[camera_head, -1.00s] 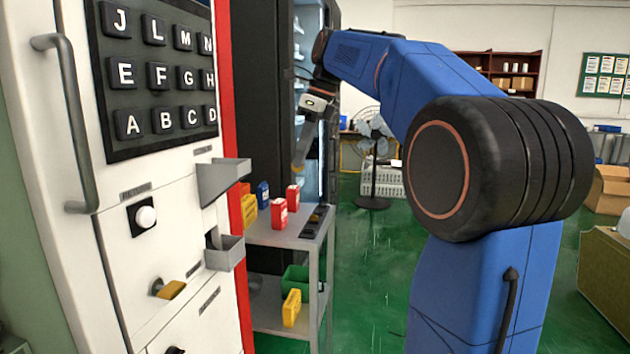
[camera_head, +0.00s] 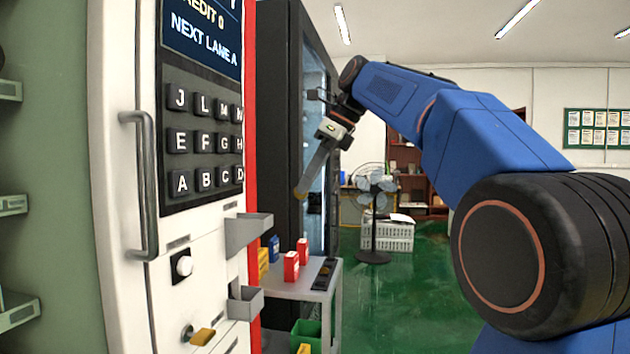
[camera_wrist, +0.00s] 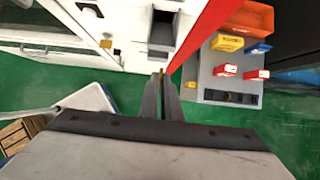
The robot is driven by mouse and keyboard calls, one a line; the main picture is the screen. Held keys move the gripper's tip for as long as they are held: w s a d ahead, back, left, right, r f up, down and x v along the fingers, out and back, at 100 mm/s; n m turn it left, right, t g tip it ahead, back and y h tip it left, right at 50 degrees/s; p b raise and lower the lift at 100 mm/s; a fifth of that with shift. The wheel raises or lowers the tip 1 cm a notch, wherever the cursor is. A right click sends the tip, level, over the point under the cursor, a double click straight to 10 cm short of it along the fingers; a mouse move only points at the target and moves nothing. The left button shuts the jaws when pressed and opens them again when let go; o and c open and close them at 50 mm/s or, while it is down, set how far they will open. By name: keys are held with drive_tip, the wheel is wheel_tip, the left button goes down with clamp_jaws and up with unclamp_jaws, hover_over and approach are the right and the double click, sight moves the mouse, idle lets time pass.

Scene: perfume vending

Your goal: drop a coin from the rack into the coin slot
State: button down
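My gripper (camera_head: 301,191) hangs in the air right of the vending machine (camera_head: 110,230). A small gold-yellow piece shows between its fingertips, seemingly a coin (camera_wrist: 162,73) held on edge. The fingers (camera_wrist: 166,84) look closed on it in the wrist view. The black coin rack (camera_head: 325,274) lies on the grey cart's top, below and right of the gripper. It also shows in the wrist view (camera_wrist: 230,97). The machine's front has a screen reading credit 0 (camera_head: 203,32), a keypad (camera_head: 203,142) and two grey trays (camera_head: 248,232). I cannot make out the coin slot itself.
The grey cart (camera_head: 290,290) carries red, blue and yellow boxes close beside the machine. A long handle (camera_head: 146,190) and a yellow knob (camera_head: 202,337) stick out from the machine. A dark cabinet (camera_head: 278,120) stands behind. Green floor (camera_head: 400,310) is open to the right.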

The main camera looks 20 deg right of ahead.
drive_tip(key=shift+w+a+f, duration=0.9)
drive_tip(key=shift+w+a, duration=0.2)
drive_tip(key=shift+a, duration=0.45)
drive_tip(key=shift+w+a+f, duration=0.95)
drive_tip(key=shift+w+a, duration=0.2)
drive_tip(key=shift+a, duration=0.4)
drive_tip(key=shift+w+a+f, duration=0.9)
drive_tip(key=shift+w+a, duration=0.2)
drive_tip(key=shift+a, duration=0.45)
drive_tip(key=c, duration=1.9)
unclamp_jaws()
drive_tip(key=v, duration=1.7)
drive_tip(key=shift+s+r, duration=0.1)
drive_tip(key=shift+r, duration=0.05)
